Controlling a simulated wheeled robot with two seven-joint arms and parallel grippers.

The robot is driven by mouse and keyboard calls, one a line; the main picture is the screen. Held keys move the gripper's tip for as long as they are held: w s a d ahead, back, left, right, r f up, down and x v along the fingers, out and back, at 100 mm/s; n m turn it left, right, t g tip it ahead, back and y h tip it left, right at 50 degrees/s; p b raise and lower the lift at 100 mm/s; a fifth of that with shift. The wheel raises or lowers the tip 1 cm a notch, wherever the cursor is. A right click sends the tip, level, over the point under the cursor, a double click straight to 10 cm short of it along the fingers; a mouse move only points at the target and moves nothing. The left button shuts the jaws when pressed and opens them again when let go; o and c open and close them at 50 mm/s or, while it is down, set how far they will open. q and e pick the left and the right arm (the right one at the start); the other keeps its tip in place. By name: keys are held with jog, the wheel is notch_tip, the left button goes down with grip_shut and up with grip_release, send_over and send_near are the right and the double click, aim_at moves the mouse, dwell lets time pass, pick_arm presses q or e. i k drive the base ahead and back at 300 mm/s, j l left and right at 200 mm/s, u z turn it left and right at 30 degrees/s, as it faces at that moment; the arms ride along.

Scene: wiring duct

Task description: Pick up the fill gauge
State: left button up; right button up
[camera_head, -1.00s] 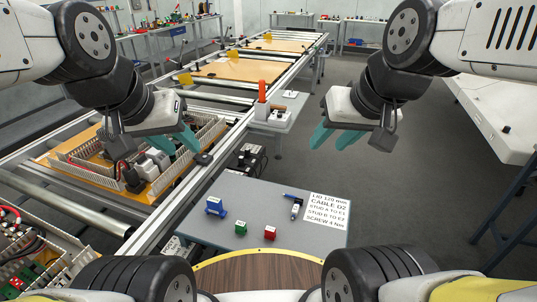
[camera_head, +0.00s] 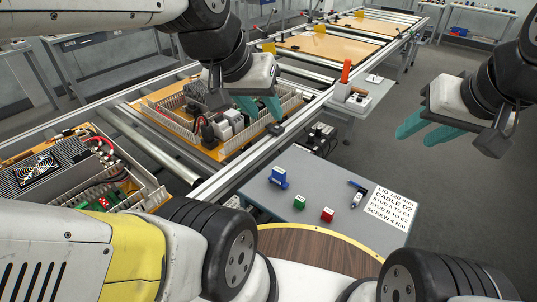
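No object is plainly recognisable as the fill gauge. On the small grey table (camera_head: 310,225) are a blue block-like piece (camera_head: 279,177), a green cube (camera_head: 299,203), a red cube (camera_head: 327,215) and a small blue-and-white tool with a black part (camera_head: 357,192). My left gripper (camera_head: 262,107) has teal fingers, spread apart, and hangs above the duct-lined panel, beyond the table. My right gripper (camera_head: 425,130) is in the air right of the table, its teal fingers spread and empty. Neither gripper touches the small pieces.
A printed label sheet (camera_head: 389,207) lies at the table's right end. A panel with wiring ducts (camera_head: 175,118) sits on the conveyor rails. A second wired panel (camera_head: 75,175) is at left. A side stand (camera_head: 365,100) holds an orange-red item (camera_head: 346,71). Floor at right is clear.

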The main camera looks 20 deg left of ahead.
aim_at(277, 176)
jog(key=u, duration=2.55)
jog(key=z, duration=2)
jog(key=k+j+u, duration=0.15)
jog(key=k+u, duration=0.2)
jog(key=k, duration=0.3)
jog(key=l+u, duration=0.2)
jog(key=u, duration=0.2)
jog(key=l+u, duration=0.2)
jog(key=u, duration=0.15)
jog(key=k+l+u, duration=0.1)
jog(key=u, duration=0.3)
jog(key=k+l+u, duration=0.1)
jog(key=l+u, duration=0.15)
jog(key=u, duration=0.15)
jog(key=k+l, duration=0.15)
jog(key=l, duration=0.15)
